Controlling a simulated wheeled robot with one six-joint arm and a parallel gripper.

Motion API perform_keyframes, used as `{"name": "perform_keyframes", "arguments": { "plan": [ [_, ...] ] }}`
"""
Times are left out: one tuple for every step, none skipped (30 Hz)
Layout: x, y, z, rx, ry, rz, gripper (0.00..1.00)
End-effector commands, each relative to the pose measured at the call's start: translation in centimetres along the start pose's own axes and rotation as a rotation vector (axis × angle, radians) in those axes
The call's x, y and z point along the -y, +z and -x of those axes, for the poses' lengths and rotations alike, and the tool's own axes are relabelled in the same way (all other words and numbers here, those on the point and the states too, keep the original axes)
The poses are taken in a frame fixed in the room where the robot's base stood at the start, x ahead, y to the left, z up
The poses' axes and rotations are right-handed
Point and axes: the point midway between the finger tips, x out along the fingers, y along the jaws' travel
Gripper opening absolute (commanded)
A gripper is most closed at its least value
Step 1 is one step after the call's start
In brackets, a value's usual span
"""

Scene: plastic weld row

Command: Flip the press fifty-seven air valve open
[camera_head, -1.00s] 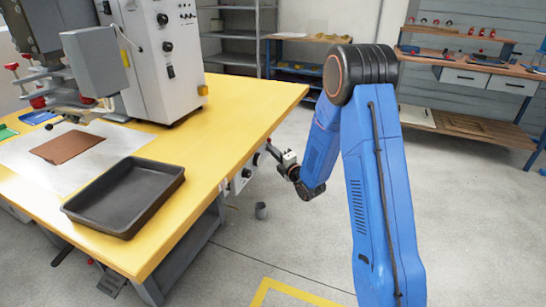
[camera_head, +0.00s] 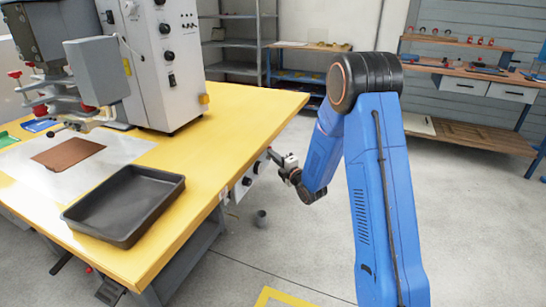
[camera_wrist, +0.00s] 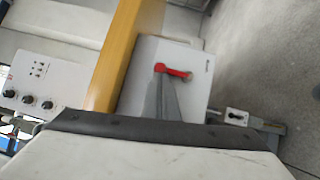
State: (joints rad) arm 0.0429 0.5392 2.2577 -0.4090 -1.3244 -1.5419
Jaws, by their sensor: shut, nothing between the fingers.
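A small red lever (camera_wrist: 172,70), the likely valve handle, shows in the wrist view on a pale panel (camera_wrist: 197,62) beside the yellow bench edge. It lies roughly crosswise in the picture. My gripper (camera_wrist: 165,84) shows as a narrow grey wedge, its fingers shut and empty. Its tips appear just short of the lever or at it; I cannot tell whether they touch. In the head view my gripper (camera_head: 270,152) is at the panel under the bench's right edge, and the lever is not distinguishable there.
The yellow bench (camera_head: 215,150) carries a black tray (camera_head: 125,240), a brown sheet (camera_head: 68,153) and a white press machine (camera_head: 160,60). Open floor lies right of the bench.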

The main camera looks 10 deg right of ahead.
Motion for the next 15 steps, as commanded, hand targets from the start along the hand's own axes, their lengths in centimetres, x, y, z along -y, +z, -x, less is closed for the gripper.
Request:
{"name": "perform_keyframes", "arguments": {
  "plan": [
    [-0.07,0.05,-0.03,0.000,-0.003,-0.006,0.00],
    [-0.07,0.07,-0.04,0.000,-0.006,-0.010,0.00],
    [-0.08,0.09,-0.06,0.000,-0.010,-0.014,0.00],
    [-0.10,0.11,-0.07,0.000,-0.013,-0.018,0.00],
    [-0.13,0.14,-0.08,0.000,-0.015,-0.022,0.00],
    [-0.17,0.16,-0.10,0.000,-0.019,-0.029,0.00],
    [-0.20,0.19,-0.12,0.000,-0.022,-0.034,0.00],
    [-0.22,0.22,-0.14,0.000,-0.026,-0.039,0.00],
    [-0.27,0.28,-0.18,0.001,-0.032,-0.048,0.00],
    [-0.34,0.33,-0.21,0.001,-0.037,-0.056,0.00],
    [-0.39,0.38,-0.24,0.001,-0.043,-0.066,0.00],
    [-0.42,0.46,-0.29,0.001,-0.053,-0.079,0.00],
    [-0.47,0.53,-0.34,0.001,-0.060,-0.092,0.00],
    [-0.49,0.60,-0.39,0.001,-0.070,-0.104,0.00],
    [-0.59,0.71,-0.48,0.001,-0.083,-0.124,0.00]
  ]
}}
